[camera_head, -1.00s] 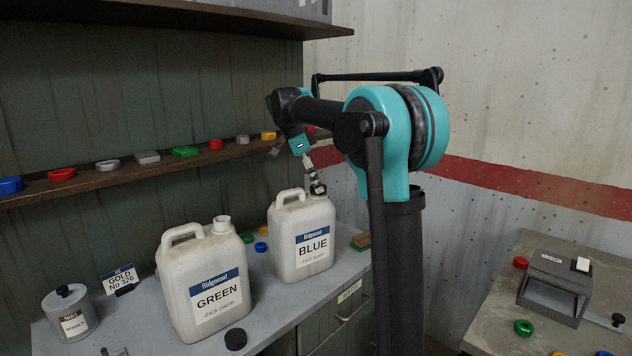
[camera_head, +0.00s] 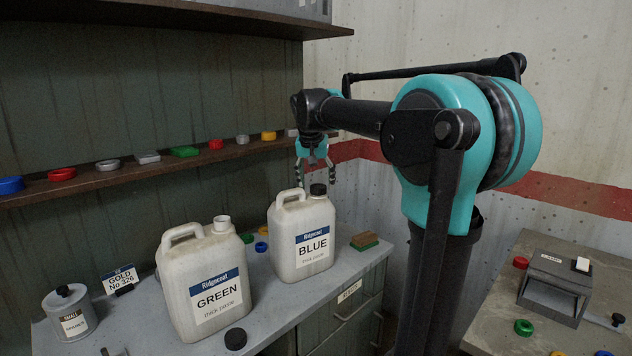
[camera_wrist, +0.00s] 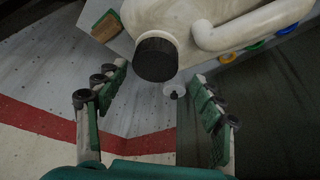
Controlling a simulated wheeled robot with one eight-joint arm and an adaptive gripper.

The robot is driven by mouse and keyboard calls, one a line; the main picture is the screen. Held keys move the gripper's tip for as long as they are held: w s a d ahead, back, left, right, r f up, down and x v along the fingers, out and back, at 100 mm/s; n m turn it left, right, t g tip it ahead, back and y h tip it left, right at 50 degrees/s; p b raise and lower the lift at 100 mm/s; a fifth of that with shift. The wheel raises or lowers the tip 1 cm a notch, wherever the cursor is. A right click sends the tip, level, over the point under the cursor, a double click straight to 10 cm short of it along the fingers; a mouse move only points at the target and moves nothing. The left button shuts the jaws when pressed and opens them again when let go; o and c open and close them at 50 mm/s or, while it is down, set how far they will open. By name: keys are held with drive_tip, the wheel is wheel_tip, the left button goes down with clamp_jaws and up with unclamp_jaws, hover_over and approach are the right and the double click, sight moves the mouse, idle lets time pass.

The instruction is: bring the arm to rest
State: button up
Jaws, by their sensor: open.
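My gripper (camera_head: 316,178) is open and empty. In the head view it hangs pointing down, just above and behind the black-capped BLUE jug (camera_head: 302,240). In the wrist view the two fingers (camera_wrist: 155,105) are spread apart, and the jug's black cap (camera_wrist: 156,60) lies beyond the fingertips, near the middle. The jug stands upright on the grey bench. My arm reaches in from the right, with its elbow large in the head view.
The GREEN jug (camera_head: 208,285) stands uncapped, with a black cap (camera_head: 236,339) in front. A small tin (camera_head: 70,312) and a GOLD sign (camera_head: 119,279) stand left. Several coloured lids line the rail (camera_head: 130,169). A brush-like block (camera_head: 364,240) lies right. A second table (camera_head: 490,300) holds a grey box.

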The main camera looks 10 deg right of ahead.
drive_tip(key=shift+n+y, duration=0.3)
drive_tip(key=shift+n, duration=0.6)
drive_tip(key=c, duration=1.3)
drive_tip(key=shift+c, duration=0.7)
drive_tip(key=m+h, duration=0.1)
drive_tip(key=m, duration=0.2)
drive_tip(key=m+g+h, duration=0.1)
drive_tip(key=m, duration=0.2)
drive_tip(key=shift+a, duration=0.1)
drive_tip(key=m+g, duration=0.1)
drive_tip(key=m, duration=0.2)
drive_tip(key=m+g+h, duration=0.1)
drive_tip(key=m, duration=0.2)
drive_tip(key=shift+w+m, duration=0.1)
drive_tip(key=shift+m, duration=0.2)
drive_tip(key=m+g, duration=0.1)
drive_tip(key=m, duration=0.2)
drive_tip(key=m+g, duration=0.1)
drive_tip(key=m, duration=0.2)
drive_tip(key=shift+m+g, duration=0.3)
drive_tip(key=shift+g, duration=0.1)
drive_tip(key=m+g, duration=0.1)
drive_tip(key=m, duration=0.2)
drive_tip(key=m+y, duration=0.1)
drive_tip(key=m, duration=0.2)
drive_tip(key=shift+g, duration=0.4)
